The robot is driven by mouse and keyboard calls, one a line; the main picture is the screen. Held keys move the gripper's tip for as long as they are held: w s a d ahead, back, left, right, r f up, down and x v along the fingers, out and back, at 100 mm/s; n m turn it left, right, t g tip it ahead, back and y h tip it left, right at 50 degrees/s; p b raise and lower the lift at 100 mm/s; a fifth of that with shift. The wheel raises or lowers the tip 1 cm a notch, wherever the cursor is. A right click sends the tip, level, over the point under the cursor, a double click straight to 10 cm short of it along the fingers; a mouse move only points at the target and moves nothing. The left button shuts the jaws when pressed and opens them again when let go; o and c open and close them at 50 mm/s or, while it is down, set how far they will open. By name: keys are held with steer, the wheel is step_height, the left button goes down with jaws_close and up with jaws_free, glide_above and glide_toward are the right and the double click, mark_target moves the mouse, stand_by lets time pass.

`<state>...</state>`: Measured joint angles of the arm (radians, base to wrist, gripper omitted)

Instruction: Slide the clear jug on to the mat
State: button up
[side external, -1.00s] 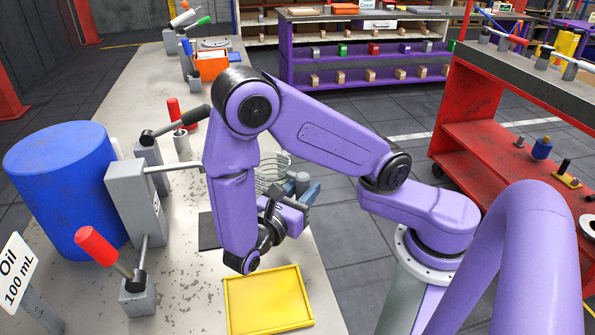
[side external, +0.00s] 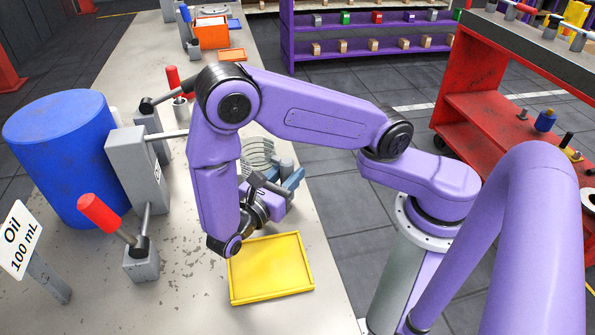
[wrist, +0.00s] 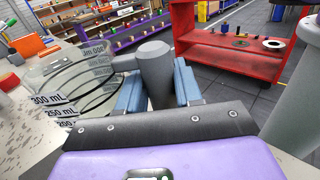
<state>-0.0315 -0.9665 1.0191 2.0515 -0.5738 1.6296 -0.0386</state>
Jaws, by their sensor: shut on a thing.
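The clear jug (side external: 258,152) stands on the workbench behind my forearm in the side view, partly hidden by it. In the wrist view the jug (wrist: 75,88) is at left, with dark rings and 200, 250 and 300 mL marks. My gripper (wrist: 160,85) has its blue fingers on both sides of the jug's thick grey handle (wrist: 156,68) and is shut on it. In the side view my gripper (side external: 290,178) is right of the jug.
A yellow tray (side external: 270,268) lies on the bench nearer the camera than my gripper. Grey lever posts (side external: 138,170) and a blue drum (side external: 62,165) stand at left. An orange box (side external: 211,33) is far back. Bare bench shows left of the tray.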

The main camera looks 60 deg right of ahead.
steer(key=shift+w+a, duration=3.3)
steer(key=shift+f, duration=0.7)
steer(key=o, duration=1.2)
steer(key=shift+c, duration=0.2)
